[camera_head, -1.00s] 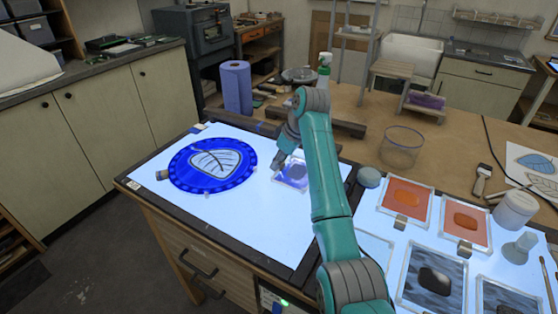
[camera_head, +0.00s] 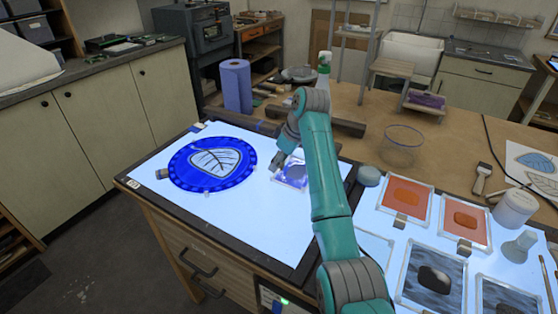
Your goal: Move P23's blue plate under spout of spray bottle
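A small square pane with a blue-violet patch (camera_head: 293,173) lies on the lit table top, near its back right part. A large round blue plate (camera_head: 181,173) with a pale leaf-like centre lies further left on the same lit surface. I cannot tell which of them is P23's. My gripper (camera_head: 277,161) points down just left of the small blue pane, close to its edge. Its fingers are small and partly dark, so its opening and any contact are unclear. The spray bottle (camera_head: 324,72) stands upright behind my arm, its lower part hidden.
A blue paper roll (camera_head: 237,86) and dark bars (camera_head: 340,127) stand behind the lit table. A clear glass jar (camera_head: 401,147) and a grey-green round lump (camera_head: 369,176) are right of my arm. Orange panes (camera_head: 405,198) lie at the right. The lit surface's front is clear.

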